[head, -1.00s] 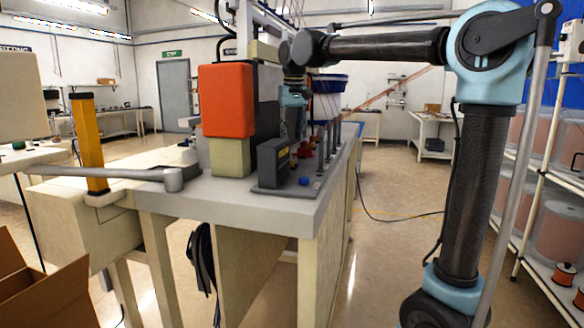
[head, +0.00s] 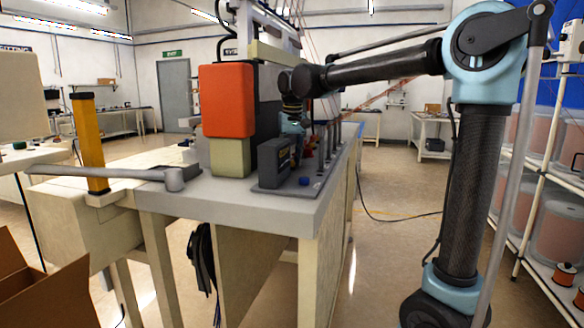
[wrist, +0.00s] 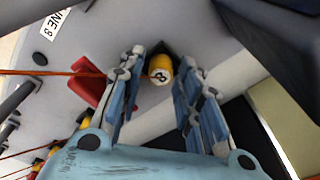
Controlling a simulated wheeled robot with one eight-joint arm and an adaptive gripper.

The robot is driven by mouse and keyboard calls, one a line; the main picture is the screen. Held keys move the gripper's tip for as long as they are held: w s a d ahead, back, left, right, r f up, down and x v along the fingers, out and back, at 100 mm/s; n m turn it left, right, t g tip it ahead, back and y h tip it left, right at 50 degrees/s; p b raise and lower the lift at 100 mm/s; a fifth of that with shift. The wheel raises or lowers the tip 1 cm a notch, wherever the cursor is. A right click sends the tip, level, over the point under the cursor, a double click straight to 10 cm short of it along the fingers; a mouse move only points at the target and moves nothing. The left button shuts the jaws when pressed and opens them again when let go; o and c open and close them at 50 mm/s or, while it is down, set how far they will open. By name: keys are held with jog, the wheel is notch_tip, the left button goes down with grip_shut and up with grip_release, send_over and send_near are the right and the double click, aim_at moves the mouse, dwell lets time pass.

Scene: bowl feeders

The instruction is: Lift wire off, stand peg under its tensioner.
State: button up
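In the wrist view a small yellow cylinder marked 8 (wrist: 160,69), which looks like the peg, shows end-on between the fingers of my gripper (wrist: 162,58). The fingers are spread on either side of it, with a visible gap on the right; contact on the left cannot be told. A thin orange-red wire (wrist: 45,72) runs in from the left edge toward a red part (wrist: 88,83) beside the left finger. Whether that part is the tensioner is unclear.
A dark grey box (head: 273,162) and a row of upright grey posts (head: 328,145) stand on the bench (head: 235,205). An orange-red cabinet (head: 227,100) rises at left. A LINE 8 label (wrist: 52,22) is in the wrist view.

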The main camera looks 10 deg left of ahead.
grip_shut()
jog(key=shift+r, duration=0.15)
